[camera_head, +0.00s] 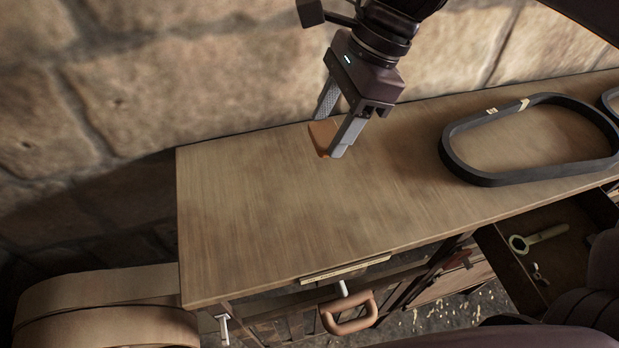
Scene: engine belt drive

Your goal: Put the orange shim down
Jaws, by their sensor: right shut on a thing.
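The orange shim (319,137) is a small flat orange-brown piece near the back edge of the wooden bench, left of the black belt. My right gripper (333,136) comes down from the top and is shut on the shim, with one finger in front of it and the other behind. The finger in front hides part of the shim. I cannot tell whether the shim touches the bench top or hangs just above it. My left gripper is not in view.
The bench top (250,215) is clear to the left and front of the shim. A black belt loop (482,180) lies at the right. An open drawer below holds a yellow-green wrench (540,237). A stone wall (190,70) stands behind.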

